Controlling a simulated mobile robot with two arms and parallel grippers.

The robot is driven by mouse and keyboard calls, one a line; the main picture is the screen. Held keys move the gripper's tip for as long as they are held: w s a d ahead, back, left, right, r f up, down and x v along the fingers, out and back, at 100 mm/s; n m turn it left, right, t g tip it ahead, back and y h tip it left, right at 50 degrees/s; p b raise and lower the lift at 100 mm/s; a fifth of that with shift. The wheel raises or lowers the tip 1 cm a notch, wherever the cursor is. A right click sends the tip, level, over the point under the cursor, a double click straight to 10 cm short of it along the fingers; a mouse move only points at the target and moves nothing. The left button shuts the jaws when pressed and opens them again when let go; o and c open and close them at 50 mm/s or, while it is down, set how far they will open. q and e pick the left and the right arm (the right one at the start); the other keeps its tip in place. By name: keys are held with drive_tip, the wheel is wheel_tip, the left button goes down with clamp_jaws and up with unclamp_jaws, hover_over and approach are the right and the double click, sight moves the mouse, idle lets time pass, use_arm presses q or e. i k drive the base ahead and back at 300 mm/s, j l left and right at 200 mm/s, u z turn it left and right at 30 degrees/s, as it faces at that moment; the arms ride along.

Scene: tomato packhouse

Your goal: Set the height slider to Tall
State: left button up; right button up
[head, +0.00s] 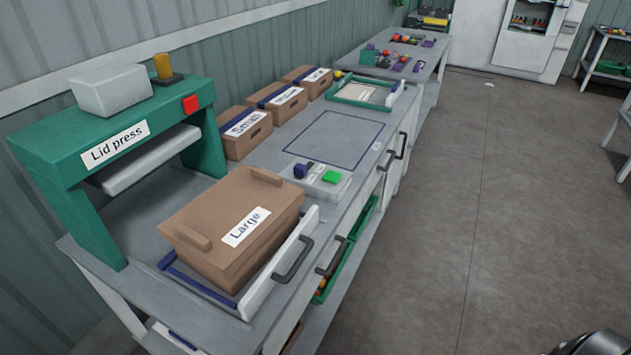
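A small light-grey control box (322,181) sits on the bench between the Large box and the blue-outlined square. It carries a dark blue block-shaped knob (300,171) at its left end, a small red part beside it, and a green button (331,177) at its right. The knob looks like the slider, but its markings are too small to read, so I cannot tell its setting. Neither of my grippers shows in the head view. A dark rounded part at the bottom right corner seems to be mine.
A green lid press (118,130) with a red button stands at the left. A lidded Large box (232,225) sits before the control box in a blue-edged tray with a white handled front. Small boxes (245,131) line the wall. Open floor (480,210) lies right of the bench.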

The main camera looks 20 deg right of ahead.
sight(301, 171)
drive_tip(key=l+u, duration=0.35)
drive_tip(key=k+l+u, duration=0.1)
drive_tip(key=l+u, duration=0.25)
